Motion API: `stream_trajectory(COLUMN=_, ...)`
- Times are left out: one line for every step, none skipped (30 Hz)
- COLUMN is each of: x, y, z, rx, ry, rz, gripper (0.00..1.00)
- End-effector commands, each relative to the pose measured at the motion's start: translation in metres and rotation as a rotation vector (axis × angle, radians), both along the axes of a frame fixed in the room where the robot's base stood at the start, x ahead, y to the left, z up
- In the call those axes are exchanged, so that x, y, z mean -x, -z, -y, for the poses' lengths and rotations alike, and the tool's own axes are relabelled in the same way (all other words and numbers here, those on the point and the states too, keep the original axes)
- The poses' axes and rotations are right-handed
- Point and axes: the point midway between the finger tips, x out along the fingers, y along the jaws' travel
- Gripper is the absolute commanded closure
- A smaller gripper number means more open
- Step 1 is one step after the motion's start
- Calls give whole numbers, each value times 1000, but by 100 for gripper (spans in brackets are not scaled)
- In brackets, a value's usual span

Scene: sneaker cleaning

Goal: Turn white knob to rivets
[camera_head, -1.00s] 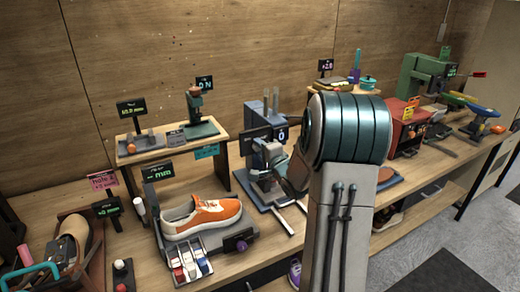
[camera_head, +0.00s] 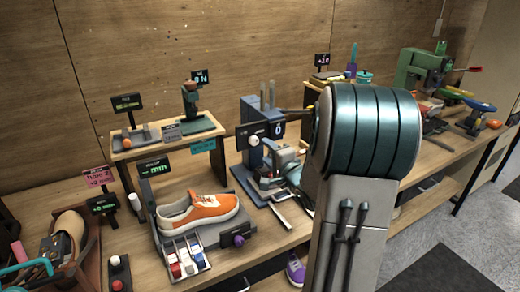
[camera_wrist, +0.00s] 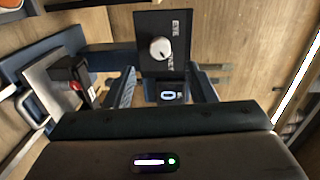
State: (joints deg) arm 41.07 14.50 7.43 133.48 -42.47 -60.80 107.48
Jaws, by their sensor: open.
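The white knob (camera_wrist: 160,49) is round with a dark pointer mark and sits on a black panel (camera_wrist: 177,20) in the wrist view. Lettering that looks like "EYE" and a partly covered second word run along the panel's right side. In the head view the knob (camera_head: 253,140) shows on the front of the blue machine (camera_head: 249,108). My gripper (camera_wrist: 162,74) is open and empty, its two dark fingers apart on either side of the panel's lower part. The knob lies beyond the fingertips, roughly centred between them. My arm hides part of the machine in the head view.
A small display (camera_wrist: 171,95) reading 0 sits below the panel. A red-and-black part (camera_wrist: 74,84) of the machine is left of my fingers. An orange sneaker (camera_head: 200,213) stands on a measuring stand to the left, near a small wooden shelf (camera_head: 160,152).

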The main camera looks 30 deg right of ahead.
Motion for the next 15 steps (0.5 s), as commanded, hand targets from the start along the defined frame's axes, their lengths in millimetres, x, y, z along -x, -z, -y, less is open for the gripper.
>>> stream_trajectory(x=12, y=0, z=1, rx=1, ry=3, rz=1, gripper=49)
stream_trajectory(x=18, y=0, z=1, rx=0, ry=3, rz=2, gripper=49)
stream_trajectory(x=26, y=-1, z=1, rx=1, ry=2, rz=0, gripper=49)
stream_trajectory(x=32, y=-1, z=2, rx=1, ry=2, rz=1, gripper=49)
stream_trajectory(x=37, y=-1, z=2, rx=0, ry=3, rz=1, gripper=49)
stream_trajectory(x=43, y=-2, z=2, rx=0, ry=1, rz=1, gripper=49)
stream_trajectory(x=47, y=-2, z=2, rx=0, ry=1, rz=1, gripper=49)
stream_trajectory(x=51, y=-2, z=2, rx=-1, ry=1, rz=0, gripper=49)
stream_trajectory(x=55, y=-2, z=2, rx=0, ry=0, rz=0, gripper=49)
stream_trajectory(x=58, y=-3, z=2, rx=0, ry=0, rz=0, gripper=49)
stream_trajectory(x=60, y=-3, z=3, rx=0, ry=0, rz=1, gripper=49)
stream_trajectory(x=62, y=-3, z=3, rx=-1, ry=0, rz=1, gripper=49)
stream_trajectory(x=63, y=-3, z=2, rx=-1, ry=0, rz=1, gripper=49)
stream_trajectory(x=64, y=-3, z=2, rx=-1, ry=-1, rz=0, gripper=49)
stream_trajectory(x=65, y=-3, z=2, rx=-2, ry=-1, rz=0, gripper=49)
